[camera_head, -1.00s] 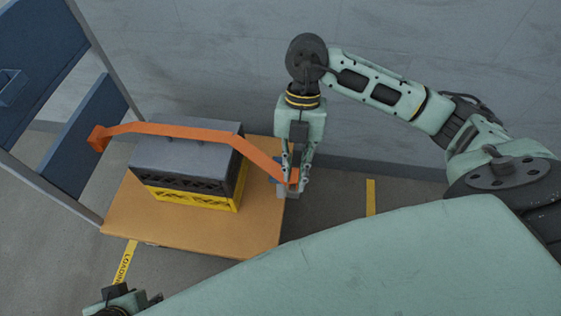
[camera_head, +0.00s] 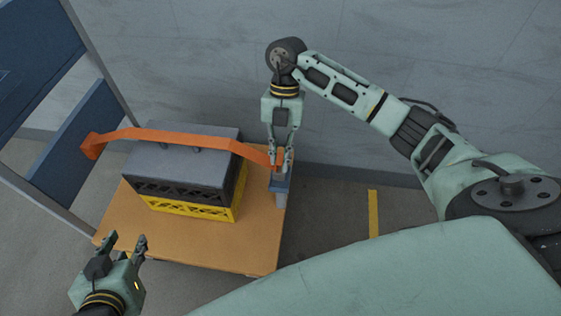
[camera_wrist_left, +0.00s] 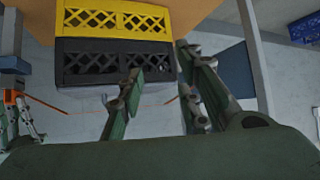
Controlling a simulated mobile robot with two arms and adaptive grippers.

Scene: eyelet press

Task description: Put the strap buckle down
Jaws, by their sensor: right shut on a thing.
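An orange strap (camera_head: 180,136) runs over a grey lid (camera_head: 185,160) on stacked black (camera_head: 185,192) and yellow (camera_head: 190,208) crates. My right gripper (camera_head: 281,163) is shut on the strap's right end, where the buckle is mostly hidden between the fingers. It is just above a blue-grey bracket (camera_head: 281,185) at the board's right edge; I cannot tell whether they touch. My left gripper (camera_head: 126,240) is open and empty, in front of the board's left corner. In the left wrist view its open fingers (camera_wrist_left: 162,88) show near the black crate (camera_wrist_left: 115,62).
The crates stand on a tan board (camera_head: 240,245), whose front part is clear. A blue panelled frame (camera_head: 70,155) stands at the left, where the strap's other end hangs. A yellow floor stripe (camera_head: 373,215) lies to the right. A grey wall (camera_head: 400,60) is behind.

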